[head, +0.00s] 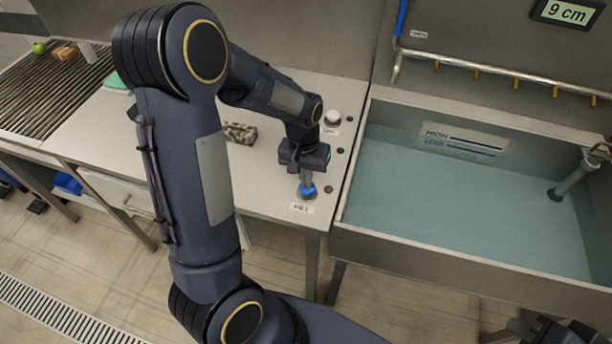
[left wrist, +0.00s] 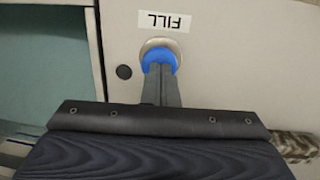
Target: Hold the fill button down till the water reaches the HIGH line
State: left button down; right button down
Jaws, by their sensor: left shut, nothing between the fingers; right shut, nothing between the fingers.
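The blue fill button (head: 306,194) sits on the counter above a FILL label (head: 301,208). My left gripper (head: 307,186) is shut and empty, its fingertips against the button from above; the left wrist view also shows the tips over the blue button (left wrist: 159,57). How far it is pressed cannot be told. The basin (head: 349,230) holds teal water (head: 450,205). On its back wall, the level label (head: 463,138) shows HIGH and LOW lines. The water surface looks below HIGH, with the LOW line tinted by water. My right gripper (head: 524,328) is partly visible at the lower right, shut.
A display (head: 566,12) reads 9 cm. A white knob (head: 332,118) and a patterned block (head: 240,133) are on the counter.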

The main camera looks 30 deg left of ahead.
pick_arm(q)
jog(key=shift+s+d+f+b, duration=0.1)
jog(key=shift+s+f+b, duration=0.1)
jog(key=shift+f+b, duration=0.7)
jog(key=shift+s, duration=0.2)
jog(key=shift+f, duration=0.2)
dwell(1.3)
dwell(0.3)
jog(key=shift+w+r+p, duration=0.15)
jog(key=shift+r+p, duration=0.3)
jog(key=shift+p, duration=0.2)
jog(key=r+p, duration=0.2)
jog(key=r, duration=0.1)
jog(key=shift+w+a+r+p, duration=0.2)
jog(key=shift+w+p, duration=0.15)
notch_tip(320, 180, up, 10)
jog(key=b, duration=0.1)
jog(key=shift+w+a+r, duration=0.25)
jog(key=shift+w+a, duration=0.05)
jog(key=shift+a, duration=0.15)
